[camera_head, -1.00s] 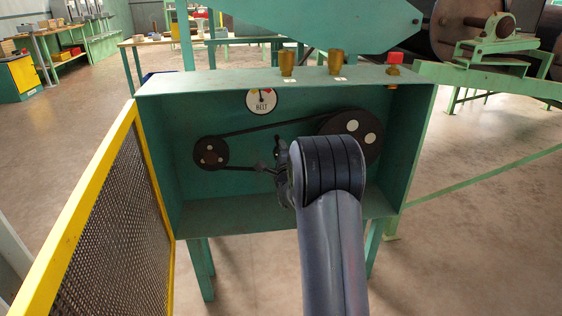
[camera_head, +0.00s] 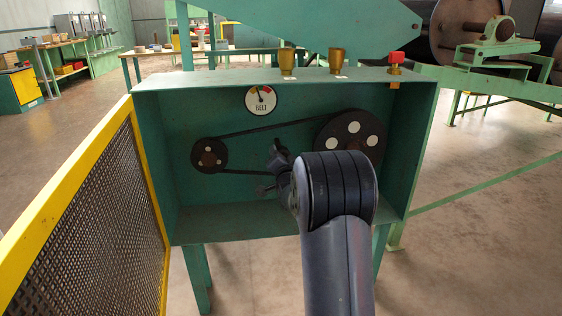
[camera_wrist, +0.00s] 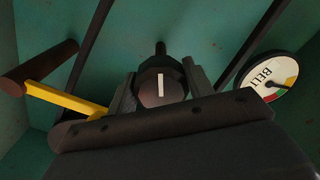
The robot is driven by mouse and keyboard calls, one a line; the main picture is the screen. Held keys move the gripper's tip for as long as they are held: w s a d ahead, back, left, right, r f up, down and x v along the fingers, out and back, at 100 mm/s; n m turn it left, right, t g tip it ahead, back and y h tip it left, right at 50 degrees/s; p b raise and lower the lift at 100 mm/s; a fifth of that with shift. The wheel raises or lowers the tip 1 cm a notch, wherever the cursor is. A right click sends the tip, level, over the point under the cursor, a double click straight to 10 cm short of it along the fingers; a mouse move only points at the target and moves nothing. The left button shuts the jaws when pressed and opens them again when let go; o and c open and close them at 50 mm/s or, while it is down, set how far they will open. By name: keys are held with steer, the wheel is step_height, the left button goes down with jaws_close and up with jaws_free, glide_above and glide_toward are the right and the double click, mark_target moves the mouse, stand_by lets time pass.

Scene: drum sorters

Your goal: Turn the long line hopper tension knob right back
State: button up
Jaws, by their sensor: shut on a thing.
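The tension knob (camera_wrist: 150,92) is a dark round knob with a white line on its face, in the middle of the wrist view. The line stands nearly upright in that picture. My gripper (camera_wrist: 160,88) has one finger on each side of the knob and is shut on it. In the head view my gripper (camera_head: 278,168) is a dark shape below the belt, and my arm hides much of it; I cannot make out the knob there. The round BELT gauge (camera_head: 260,99) is on the back panel above; it also shows in the wrist view (camera_wrist: 268,78).
The green open housing (camera_head: 190,222) holds a small pulley (camera_head: 209,155), a large pulley (camera_head: 335,138) and a belt. A yellow-framed mesh guard (camera_head: 95,210) stands open at the left. In the wrist view a yellow bar (camera_wrist: 62,99) lies left of my gripper.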

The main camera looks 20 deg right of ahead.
steer(key=n, duration=0.5)
steer(key=shift+f+n, duration=0.1)
steer(key=shift+n, duration=0.2)
steer(key=n, duration=0.5)
steer(key=shift+d, duration=0.15)
steer(key=n, duration=0.5)
steer(key=shift+s+n, duration=0.1)
steer(key=shift+n, duration=0.3)
steer(key=n, duration=0.5)
steer(key=shift+d, duration=0.1)
steer(key=n, duration=0.6)
steer(key=shift+r, duration=0.25)
steer(key=n, duration=1)
steer(key=shift+r+n, duration=0.15)
steer(key=shift+n, duration=0.25)
steer(key=n, duration=0.5)
steer(key=shift+n, duration=0.3)
